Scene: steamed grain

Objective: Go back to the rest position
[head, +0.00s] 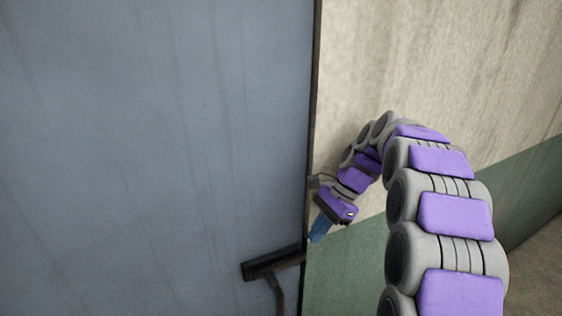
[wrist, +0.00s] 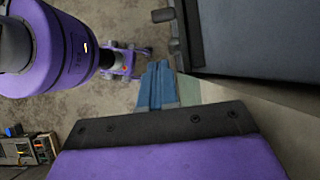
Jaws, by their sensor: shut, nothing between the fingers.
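My gripper (head: 320,229) is at the end of my purple and grey arm, which arches over and points its blue fingers downward in the head view. It is in front of the wall, just right of the door's edge and above right of the dark door handle. In the wrist view my gripper (wrist: 157,80) shows its blue fingers together, with nothing held between them. They appear apart from the handle.
A large blue-grey door (head: 150,150) fills the left of the head view; its dark handle (head: 272,264) juts out low. The beige and green wall (head: 440,65) is behind my arm. Cluttered equipment (wrist: 30,149) stands on the brown floor (wrist: 80,110) in the wrist view.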

